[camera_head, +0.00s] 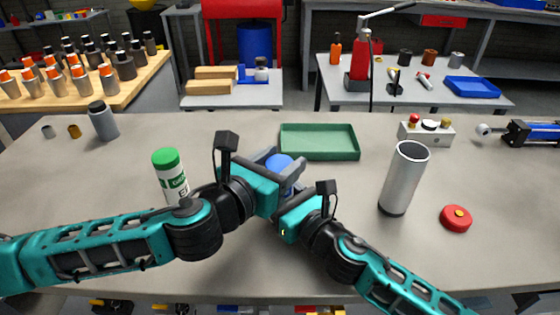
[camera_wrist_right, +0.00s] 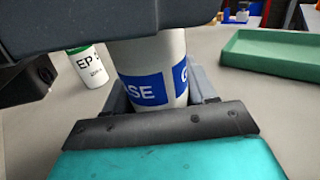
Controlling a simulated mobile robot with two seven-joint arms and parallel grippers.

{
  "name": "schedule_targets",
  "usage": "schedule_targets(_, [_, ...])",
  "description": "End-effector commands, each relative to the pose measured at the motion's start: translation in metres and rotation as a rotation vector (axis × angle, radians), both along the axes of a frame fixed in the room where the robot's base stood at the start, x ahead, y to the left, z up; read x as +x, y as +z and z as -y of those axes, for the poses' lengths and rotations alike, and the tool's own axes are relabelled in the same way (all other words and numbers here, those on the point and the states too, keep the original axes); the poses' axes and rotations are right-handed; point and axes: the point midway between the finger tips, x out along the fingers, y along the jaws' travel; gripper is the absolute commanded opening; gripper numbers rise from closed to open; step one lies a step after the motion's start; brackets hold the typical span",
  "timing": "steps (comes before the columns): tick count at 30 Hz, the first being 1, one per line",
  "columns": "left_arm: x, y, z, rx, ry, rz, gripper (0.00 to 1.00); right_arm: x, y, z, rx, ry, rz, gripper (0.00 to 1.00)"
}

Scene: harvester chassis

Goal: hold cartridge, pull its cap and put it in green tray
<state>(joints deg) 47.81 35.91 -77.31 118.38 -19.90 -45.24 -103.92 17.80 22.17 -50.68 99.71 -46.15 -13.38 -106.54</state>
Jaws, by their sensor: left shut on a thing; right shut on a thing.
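A white cartridge (camera_wrist_right: 150,65) with a blue grease label stands upright in the right wrist view. Its blue cap (camera_head: 279,162) shows in the head view. My left gripper (camera_head: 277,168) is shut around the cap at the top. In the right wrist view, its dark part (camera_wrist_right: 180,15) hides the cartridge's upper end. My right gripper (camera_head: 290,192) is shut on the cartridge body, lower down; it also shows in the right wrist view (camera_wrist_right: 160,95). The green tray (camera_head: 320,142) lies empty just behind the grippers; it also shows in the right wrist view (camera_wrist_right: 275,55).
A white cartridge with a green cap (camera_head: 170,172) stands left of the grippers. An open metal cylinder (camera_head: 403,180) and a red disc (camera_head: 456,218) stand at the right. A grey bottle (camera_head: 102,121) is at the far left. Bench space between bottle and tray is clear.

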Motion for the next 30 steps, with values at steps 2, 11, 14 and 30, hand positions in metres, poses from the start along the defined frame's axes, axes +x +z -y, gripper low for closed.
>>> schedule_targets(2, [0.0, 0.0, 0.0, 0.0, 0.0, 0.0, 0.17, 0.0, 0.0, 0.0, -0.001, -0.001, 0.001, 0.01])
schedule_targets(11, [0.0, 0.002, 0.0, -0.001, 0.0, 0.001, 0.17, 0.0, 0.0, 0.0, -0.001, -0.001, 0.001, 0.01])
schedule_targets(14, [0.0, 0.005, 0.0, -0.001, 0.0, 0.001, 0.17, 0.0, 0.0, 0.0, -0.001, -0.001, 0.001, 0.01])
schedule_targets(30, [0.0, 0.022, 0.0, 0.0, 0.0, 0.0, 0.17, 0.0, 0.0, 0.0, -0.001, -0.001, 0.001, 0.01])
